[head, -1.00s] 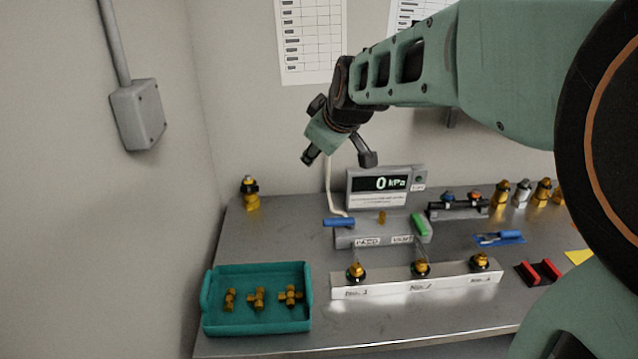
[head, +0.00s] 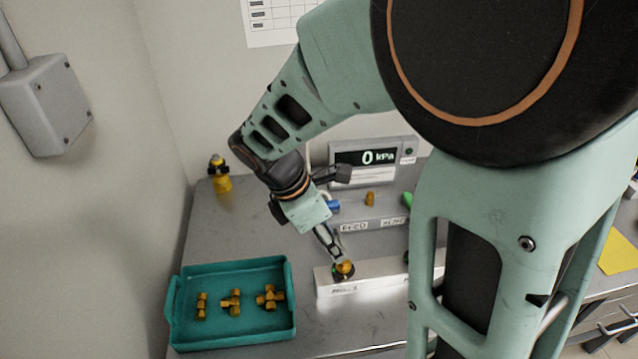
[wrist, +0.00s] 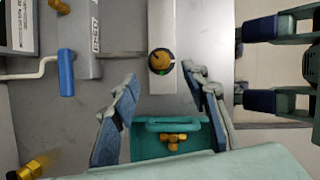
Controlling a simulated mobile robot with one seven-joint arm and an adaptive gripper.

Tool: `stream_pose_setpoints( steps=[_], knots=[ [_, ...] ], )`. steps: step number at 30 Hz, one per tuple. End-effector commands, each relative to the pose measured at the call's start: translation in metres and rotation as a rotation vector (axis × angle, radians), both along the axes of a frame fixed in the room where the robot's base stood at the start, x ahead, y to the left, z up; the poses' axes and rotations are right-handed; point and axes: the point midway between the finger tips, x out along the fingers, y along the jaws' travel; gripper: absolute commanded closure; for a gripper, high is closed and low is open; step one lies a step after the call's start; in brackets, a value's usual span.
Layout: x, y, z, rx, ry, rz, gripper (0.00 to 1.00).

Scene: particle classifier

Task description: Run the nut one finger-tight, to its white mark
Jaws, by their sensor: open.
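Nut one (head: 346,267) is a brass fitting at the left end of the pale block (head: 375,275), above a label that looks like No. 1. In the wrist view the brass nut (wrist: 161,61) has a dark and green ring around its base. My gripper (head: 337,259) points down at this nut and hides part of it. In the wrist view my gripper (wrist: 160,75) has its two fingers spread wide, empty, with the nut near the middle of the gap, just beyond the tips. Contact is not visible. The white mark cannot be made out.
A teal tray (head: 176,308) with three brass fittings stands left of the block. A gauge (head: 372,157) reading 0 kPa stands behind, with a blue handle (wrist: 66,72) near it. My arm hides the block's right part.

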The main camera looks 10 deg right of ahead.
Motion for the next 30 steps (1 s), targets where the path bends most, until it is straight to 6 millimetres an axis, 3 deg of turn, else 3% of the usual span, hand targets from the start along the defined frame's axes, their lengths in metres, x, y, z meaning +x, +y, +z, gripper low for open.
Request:
stream_pose_setpoints(
  steps=[6,12,25,30],
  knots=[
    [0.003,-0.017,-0.042,0.001,0.002,-0.003,0.58],
    [0.006,-0.027,-0.068,0.002,0.0,-0.003,0.58],
    [0.008,-0.032,-0.079,0.004,-0.003,-0.003,0.58],
    [0.008,-0.031,-0.078,0.004,-0.003,-0.003,0.75]
  ],
)
